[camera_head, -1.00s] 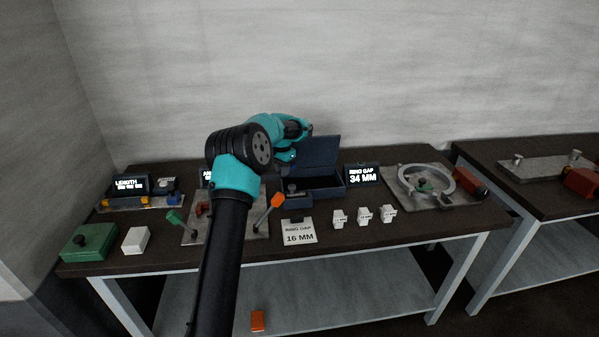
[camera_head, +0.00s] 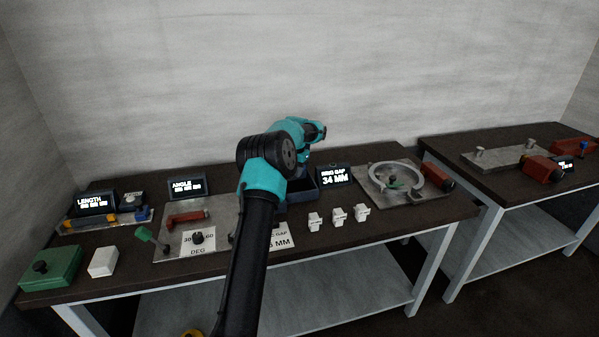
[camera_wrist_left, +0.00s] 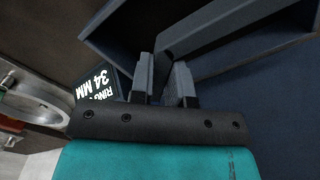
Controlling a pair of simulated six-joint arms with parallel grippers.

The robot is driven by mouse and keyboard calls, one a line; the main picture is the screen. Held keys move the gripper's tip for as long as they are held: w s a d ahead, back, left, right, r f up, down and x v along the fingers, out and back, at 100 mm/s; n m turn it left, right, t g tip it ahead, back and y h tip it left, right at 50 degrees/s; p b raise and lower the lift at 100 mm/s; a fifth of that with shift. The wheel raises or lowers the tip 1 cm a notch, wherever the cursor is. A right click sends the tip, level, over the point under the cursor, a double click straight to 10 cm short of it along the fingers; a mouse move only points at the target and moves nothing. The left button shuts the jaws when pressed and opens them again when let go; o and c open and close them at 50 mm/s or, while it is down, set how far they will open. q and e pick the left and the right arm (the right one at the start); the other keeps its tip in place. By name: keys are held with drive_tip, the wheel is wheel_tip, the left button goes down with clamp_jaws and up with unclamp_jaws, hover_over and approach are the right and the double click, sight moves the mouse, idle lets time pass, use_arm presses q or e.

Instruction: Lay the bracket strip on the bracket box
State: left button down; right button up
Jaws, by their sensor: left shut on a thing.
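In the head view my left gripper (camera_head: 308,155) is over the box (camera_head: 318,181), and my arm hides most of the box. The strip cannot be made out there. My right gripper is not in view.
A ring gap display (camera_head: 335,175) stands right of the box, with a ring fixture (camera_head: 398,178) beyond it. Several small white blocks (camera_head: 338,215) stand in front. An angle plate (camera_head: 185,232), a green box (camera_head: 52,268) and a white block (camera_head: 103,262) are at left.

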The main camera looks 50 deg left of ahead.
use_arm(q)
drive_tip(key=shift+f, duration=0.1)
hover_over(296, 186)
drive_tip(key=s+d, duration=0.3)
drive_tip(key=shift+s+d+f, duration=0.1)
drive_tip(key=shift+f, duration=1.35)
drive_tip(key=shift+s+d+f, duration=0.1)
drive_tip(key=shift+f, duration=1.35)
drive_tip(key=shift+f, duration=0.9)
drive_tip(key=c, duration=1)
unclamp_jaws()
drive_tip(key=shift+r, duration=0.1)
wheel_tip(296, 186, up, 17)
drive_tip(key=shift+r, duration=0.15)
